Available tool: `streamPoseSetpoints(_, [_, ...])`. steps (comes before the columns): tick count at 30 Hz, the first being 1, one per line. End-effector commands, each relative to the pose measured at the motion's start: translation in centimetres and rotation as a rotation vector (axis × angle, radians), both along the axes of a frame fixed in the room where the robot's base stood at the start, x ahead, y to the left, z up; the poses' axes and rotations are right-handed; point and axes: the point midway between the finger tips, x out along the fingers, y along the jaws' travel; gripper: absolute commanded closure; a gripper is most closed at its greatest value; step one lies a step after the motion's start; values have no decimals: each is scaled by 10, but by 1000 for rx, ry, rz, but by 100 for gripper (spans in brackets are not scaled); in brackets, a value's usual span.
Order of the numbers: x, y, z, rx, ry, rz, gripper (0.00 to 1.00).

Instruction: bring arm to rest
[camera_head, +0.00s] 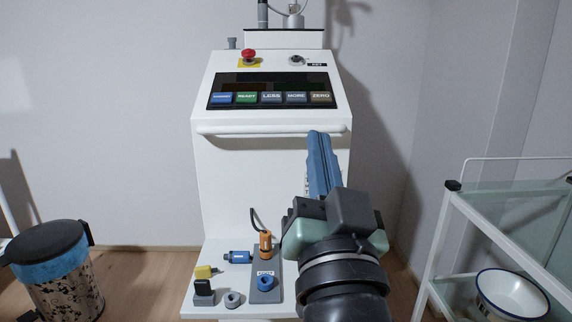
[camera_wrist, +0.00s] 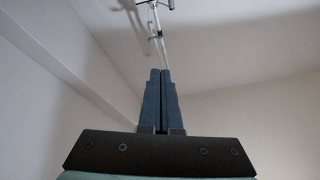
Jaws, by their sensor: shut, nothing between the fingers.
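My gripper (camera_head: 320,142) is raised in front of the white console (camera_head: 225,165), with its blue fingers pointing up and away, overlapping the right part of the console's front bar (camera_head: 250,129) in the picture. I cannot tell whether the fingers touch the bar. In the wrist view my gripper (camera_wrist: 161,74) shows its two fingers side by side, shut and empty, against the wall and ceiling. My wrist hides the lower right part of the console.
The console has a red button (camera_head: 249,55) and labelled keys (camera_head: 271,97). An orange plug (camera_head: 265,245) and a blue connector (camera_head: 238,257) are on its lower shelf (camera_head: 215,312). A bin (camera_head: 60,275) stands left. A glass trolley (camera_head: 448,215) with a bowl (camera_head: 511,296) stands right.

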Motion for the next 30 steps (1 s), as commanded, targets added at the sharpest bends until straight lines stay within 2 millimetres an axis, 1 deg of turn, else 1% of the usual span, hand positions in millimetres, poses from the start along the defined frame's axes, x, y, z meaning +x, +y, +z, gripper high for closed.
streamPoseSetpoints(1, [-19,12,43,-60,-84,-27,100])
streamPoseSetpoints(2, [-31,17,62,-93,-129,-49,100])
streamPoseSetpoints(3, [-48,23,87,-135,-191,-81,100])
streamPoseSetpoints(5, [-77,32,123,-190,-284,-133,100])
streamPoseSetpoints(6, [-97,36,145,-221,-345,-171,100])
streamPoseSetpoints(7, [-114,39,161,-243,-392,-203,100])
streamPoseSetpoints(8, [-124,40,177,-256,-420,-226,100])
streamPoseSetpoints(9, [-116,38,194,-254,-396,-221,100])
streamPoseSetpoints(10, [-115,38,203,-254,-393,-219,100])
streamPoseSetpoints(29, [-113,38,393,-249,-387,-213,100])
streamPoseSetpoints(30, [-113,38,405,-249,-387,-213,100])
